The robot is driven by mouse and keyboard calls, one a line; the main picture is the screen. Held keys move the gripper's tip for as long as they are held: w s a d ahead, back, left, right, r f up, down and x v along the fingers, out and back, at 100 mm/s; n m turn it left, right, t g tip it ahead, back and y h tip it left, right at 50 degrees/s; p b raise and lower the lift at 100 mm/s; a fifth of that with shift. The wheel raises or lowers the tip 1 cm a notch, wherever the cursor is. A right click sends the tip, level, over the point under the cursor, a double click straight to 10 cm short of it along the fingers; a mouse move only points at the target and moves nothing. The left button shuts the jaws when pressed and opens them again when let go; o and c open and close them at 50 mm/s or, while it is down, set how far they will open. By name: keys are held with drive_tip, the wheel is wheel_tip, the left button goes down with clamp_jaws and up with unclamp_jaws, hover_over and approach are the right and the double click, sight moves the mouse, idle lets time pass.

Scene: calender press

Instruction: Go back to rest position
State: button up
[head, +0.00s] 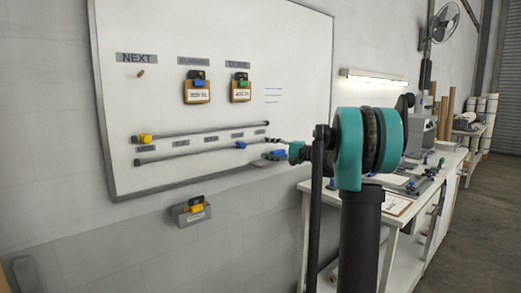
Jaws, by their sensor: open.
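My gripper (287,152) is at the far end of my teal and black arm, small in the picture, near the lower right corner of the whiteboard (180,110). Its fingers are open, but they are too small to make out well. A blue object (275,155) is close to it at the board's lower edge; I cannot tell whether they touch. My arm's large teal joints and dark column fill the middle right and hide part of the workbench.
Two clipped tags (196,91) (240,92) hang on the board above two slanted rails (205,131). A grey box with a yellow clip (191,212) is on the wall below. A white workbench (318,190) with tools stands right. The floor (465,235) at far right is clear.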

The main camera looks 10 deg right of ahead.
drive_tip(key=shift+s+d, duration=0.1)
drive_tip(key=s+a+f+n+g+h, duration=0.2)
drive_tip(key=s+a+f+h, duration=0.1)
drive_tip(key=s+f, duration=0.75)
drive_tip(key=s+a+f+n+g+h, duration=0.1)
drive_tip(key=s+a+f+g+h, duration=0.2)
drive_tip(key=s+f, duration=0.75)
drive_tip(key=s+d+f+n+h, duration=0.1)
drive_tip(key=s+d+f+h, duration=0.3)
drive_tip(key=s+f, duration=0.4)
drive_tip(key=s+d+f+n+h, duration=0.2)
drive_tip(key=s+d+f+h, duration=0.3)
drive_tip(key=s+f, duration=0.4)
drive_tip(key=s, duration=0.4)
drive_tip(key=shift+s+d+f+n+g, duration=0.15)
drive_tip(key=shift+d+f+n+g, duration=0.05)
drive_tip(key=shift+f+n+g, duration=0.1)
drive_tip(key=shift+r, duration=0.1)
